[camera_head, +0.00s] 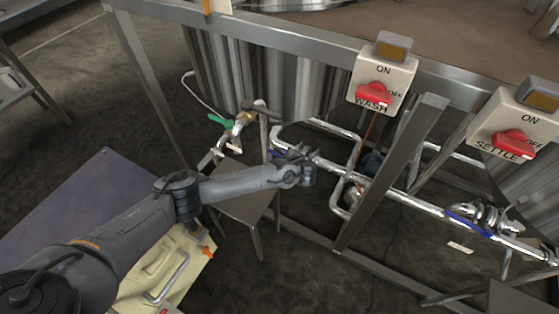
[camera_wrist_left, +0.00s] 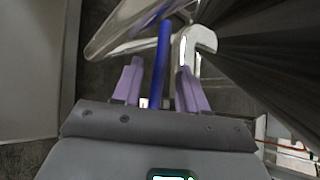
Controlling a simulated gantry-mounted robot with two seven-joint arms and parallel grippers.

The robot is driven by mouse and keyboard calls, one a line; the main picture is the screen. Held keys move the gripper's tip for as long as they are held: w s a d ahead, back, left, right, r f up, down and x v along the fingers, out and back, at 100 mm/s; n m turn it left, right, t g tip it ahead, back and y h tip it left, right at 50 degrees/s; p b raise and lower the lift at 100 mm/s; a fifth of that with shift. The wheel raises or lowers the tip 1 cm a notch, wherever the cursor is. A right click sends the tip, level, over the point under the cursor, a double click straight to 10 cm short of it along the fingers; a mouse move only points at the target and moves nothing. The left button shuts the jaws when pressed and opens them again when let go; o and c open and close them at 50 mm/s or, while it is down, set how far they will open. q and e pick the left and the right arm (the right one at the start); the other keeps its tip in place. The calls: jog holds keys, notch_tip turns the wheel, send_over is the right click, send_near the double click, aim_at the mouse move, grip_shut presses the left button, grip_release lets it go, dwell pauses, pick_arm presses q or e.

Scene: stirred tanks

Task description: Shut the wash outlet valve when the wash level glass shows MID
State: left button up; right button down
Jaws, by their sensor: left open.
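The wash tank (camera_head: 285,75) is a shiny steel vessel, cut off by the top edge. A blue valve handle (camera_head: 272,154) shows on the pipework below it; I take it for the wash outlet valve, but no readable label confirms this. My left gripper (camera_head: 283,153) is at this handle, open. In the left wrist view the blue handle (camera_wrist_left: 161,58) stands between the two purple fingers of the gripper (camera_wrist_left: 159,70), with visible gaps on both sides. An orange strip (camera_head: 207,6) at the top edge may be part of a level glass; no level can be read. My right gripper is out of view.
The WASH switch box (camera_head: 383,78) and SETTLE switch box (camera_head: 517,128) with red knobs hang on the steel frame. A green-handled valve (camera_head: 221,121) is left of the gripper. A second blue handle (camera_head: 467,224) lies along the pipe at right. A yellowish canister (camera_head: 165,262) stands below my arm.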

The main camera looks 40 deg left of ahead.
pick_arm(q)
jog(key=shift+b+x, duration=0.5)
jog(key=shift+x, duration=0.7)
grip_shut()
